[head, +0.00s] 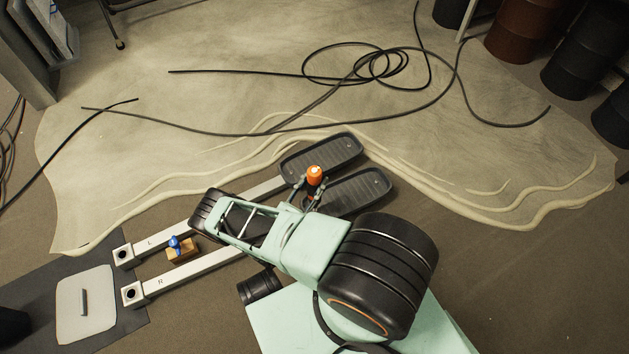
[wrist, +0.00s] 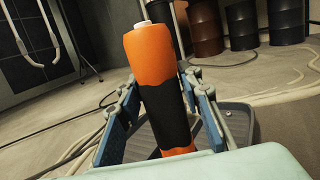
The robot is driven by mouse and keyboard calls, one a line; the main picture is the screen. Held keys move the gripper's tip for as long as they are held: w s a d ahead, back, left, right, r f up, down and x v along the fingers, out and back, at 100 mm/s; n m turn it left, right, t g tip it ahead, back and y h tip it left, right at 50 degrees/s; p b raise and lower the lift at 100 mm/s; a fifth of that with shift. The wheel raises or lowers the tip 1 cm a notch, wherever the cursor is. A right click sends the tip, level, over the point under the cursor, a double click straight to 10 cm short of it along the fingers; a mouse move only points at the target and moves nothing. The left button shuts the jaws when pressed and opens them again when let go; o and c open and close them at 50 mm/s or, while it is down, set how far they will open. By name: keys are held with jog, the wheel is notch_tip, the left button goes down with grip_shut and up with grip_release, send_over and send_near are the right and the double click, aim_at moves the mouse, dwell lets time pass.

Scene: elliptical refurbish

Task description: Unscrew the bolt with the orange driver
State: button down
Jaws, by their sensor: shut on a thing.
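The orange driver (head: 314,175) stands between the two black foot pedals in the head view, its handle orange at both ends with a black grip band. It also shows large in the wrist view (wrist: 150,50), close to upright with a slight lean. My gripper (head: 311,190) is shut on its handle, with blue-padded fingers on both sides in the wrist view (wrist: 160,115). The driver's lower end is hidden by the gripper and pedals. I cannot make out the bolt, nor whether the driver touches it.
The upper pedal (head: 322,155) and lower pedal (head: 355,192) sit on pale bars marked L and R. A wooden block (head: 183,255) with a blue-topped object (head: 175,244) lies between the bars. Black cables (head: 375,68) lie on the floor; barrels (head: 518,35) stand at upper right.

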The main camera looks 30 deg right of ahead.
aim_at(315, 170)
jog(key=shift+r, duration=0.1)
dwell(0.3)
jog(key=shift+r+p, duration=3.1)
jog(key=shift+r, duration=1.4)
